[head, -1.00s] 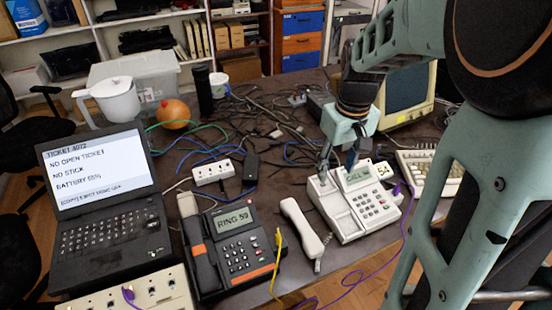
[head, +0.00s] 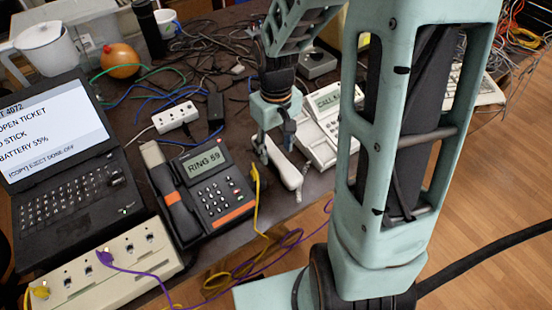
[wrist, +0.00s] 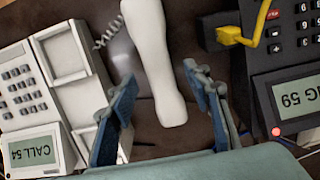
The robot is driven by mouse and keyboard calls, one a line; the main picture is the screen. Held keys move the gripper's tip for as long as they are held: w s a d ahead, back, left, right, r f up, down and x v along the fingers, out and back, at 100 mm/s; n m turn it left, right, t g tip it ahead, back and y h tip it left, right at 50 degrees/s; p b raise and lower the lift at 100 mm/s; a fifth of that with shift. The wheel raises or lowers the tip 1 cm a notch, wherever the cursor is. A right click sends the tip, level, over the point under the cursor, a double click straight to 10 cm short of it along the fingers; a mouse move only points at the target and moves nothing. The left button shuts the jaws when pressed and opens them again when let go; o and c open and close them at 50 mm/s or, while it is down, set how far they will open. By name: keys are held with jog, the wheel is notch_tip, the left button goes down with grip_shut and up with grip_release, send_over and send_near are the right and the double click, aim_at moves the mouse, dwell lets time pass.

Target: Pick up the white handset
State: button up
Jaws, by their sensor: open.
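The white handset (wrist: 152,60) lies on the dark table beside its white phone base (wrist: 40,95). In the wrist view its near end is between the two open fingers of my gripper (wrist: 162,95), with a gap on both sides. The white base (head: 318,145) is partly hidden by my arm.
A black desk phone (head: 212,185) with its own dark handset stands left of the white handset. A yellow cable (head: 257,195) hangs between them. A laptop (head: 60,150), a power strip (head: 175,117) and tangled cables fill the left and back. The table's front edge is close.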

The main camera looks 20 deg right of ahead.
notch_tip(320, 180, down, 3)
jog(key=shift+r, duration=0.1)
grip_shut()
dwell(0.3)
